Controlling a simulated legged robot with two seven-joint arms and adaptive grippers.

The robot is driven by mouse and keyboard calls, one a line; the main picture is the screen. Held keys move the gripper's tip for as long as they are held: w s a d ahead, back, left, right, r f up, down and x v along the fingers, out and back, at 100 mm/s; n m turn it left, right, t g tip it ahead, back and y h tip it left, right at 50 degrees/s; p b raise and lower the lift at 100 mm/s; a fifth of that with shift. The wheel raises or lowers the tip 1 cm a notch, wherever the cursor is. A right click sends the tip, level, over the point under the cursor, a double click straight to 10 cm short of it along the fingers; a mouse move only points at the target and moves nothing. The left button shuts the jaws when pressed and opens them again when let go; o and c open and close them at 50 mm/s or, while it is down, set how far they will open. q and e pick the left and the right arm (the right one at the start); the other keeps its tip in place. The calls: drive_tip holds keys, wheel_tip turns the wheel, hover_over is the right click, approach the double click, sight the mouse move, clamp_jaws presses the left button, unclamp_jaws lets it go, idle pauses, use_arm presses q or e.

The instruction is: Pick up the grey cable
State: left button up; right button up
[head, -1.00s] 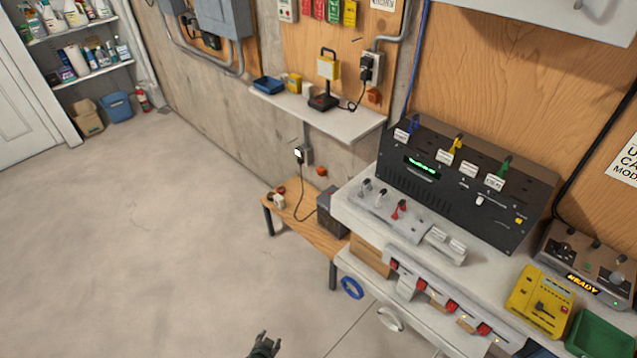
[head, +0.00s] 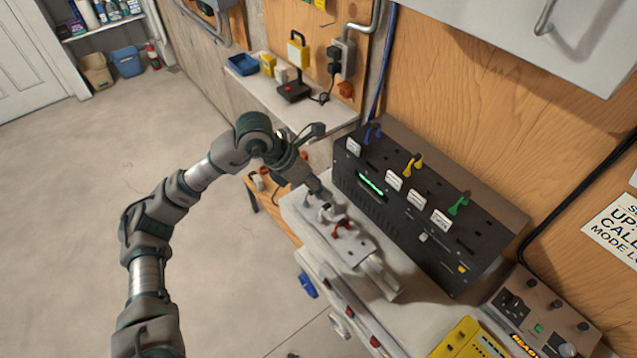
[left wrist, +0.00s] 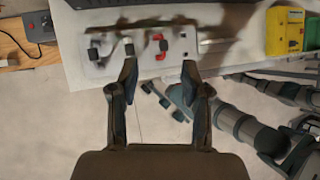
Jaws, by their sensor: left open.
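A pale grey panel (head: 350,246) on the bench carries a row of small plug-like pieces: dark, grey and red. In the left wrist view a grey piece (left wrist: 128,48) stands between a dark piece (left wrist: 93,52) and a red piece (left wrist: 160,45). I take the grey piece for the grey cable, but the picture is too blurred to be sure. My left gripper (head: 318,188) reaches over the panel's far left end. Its open, empty fingers (left wrist: 160,76) point at the row, the left finger close to the grey piece. My right arm (left wrist: 240,125) shows at the right; its jaws are unclear.
A black box (head: 420,215) with blue, yellow and green plugs stands behind the panel. A shelf (head: 300,105) with small devices is at the back. A yellow box (head: 470,342) and a grey control unit (head: 540,315) are at the lower right. The floor at left is clear.

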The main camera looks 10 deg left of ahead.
use_arm(q)
drive_tip(key=w+a+r+n+y, duration=0.1)
drive_tip(key=w+a+y, duration=0.2)
drive_tip(key=a, duration=0.4)
hover_over(309, 202)
drive_tip(key=shift+t, duration=0.4)
drive_tip(key=f, duration=0.9)
drive_tip(key=shift+s+a+f+p, duration=0.2)
drive_tip(key=shift+s+p, duration=0.05)
drive_tip(key=shift+p, duration=0.15)
drive_tip(key=shift+w+d+f, duration=0.15)
drive_tip(key=shift+w+f, duration=0.05)
drive_tip(key=shift+f, duration=0.3)
drive_tip(key=x, duration=0.3)
drive_tip(key=p+x, duration=0.1)
drive_tip(key=shift+w+a+f, duration=0.25)
drive_tip(key=shift+w+a, duration=0.05)
drive_tip(key=shift+w, duration=0.05)
drive_tip(key=shift+w+f, duration=0.1)
drive_tip(key=shift+f, duration=0.1)
drive_tip(key=shift+d, duration=0.1)
clamp_jaws()
use_arm(e)
drive_tip(key=s, duration=0.4)
drive_tip(key=shift+d+f, duration=0.3)
